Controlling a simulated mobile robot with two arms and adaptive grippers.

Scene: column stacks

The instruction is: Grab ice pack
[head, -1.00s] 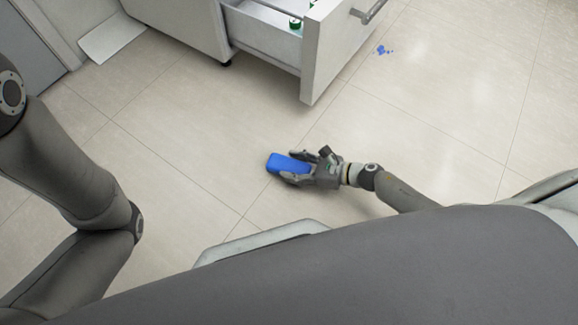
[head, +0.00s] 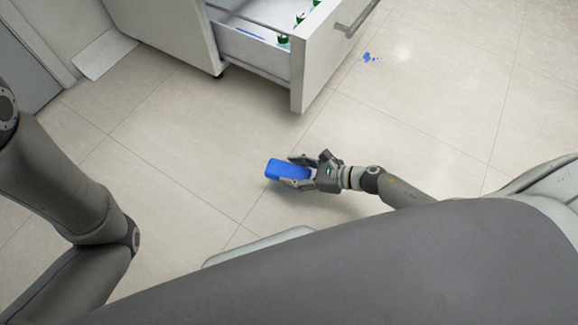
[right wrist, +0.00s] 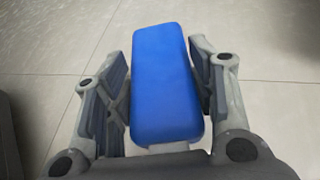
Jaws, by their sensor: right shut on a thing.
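The ice pack (head: 284,169) is a blue rounded block. My right gripper (head: 296,171) is shut on it, with a finger along each long side and the far end sticking out past the fingertips. In the right wrist view the ice pack (right wrist: 166,85) lies between the two dark finger pads of the right gripper (right wrist: 163,75). Bare floor shows behind it; its height above the floor is hard to tell. My left arm shows at the left of the head view, but its gripper is out of the picture.
A white cabinet drawer (head: 245,50) stands open at the top, with green-capped items (head: 283,40) inside and a metal handle (head: 357,20) on its front. Small blue bits (head: 371,57) lie on the floor to its right. The floor (head: 180,150) around the gripper is clear.

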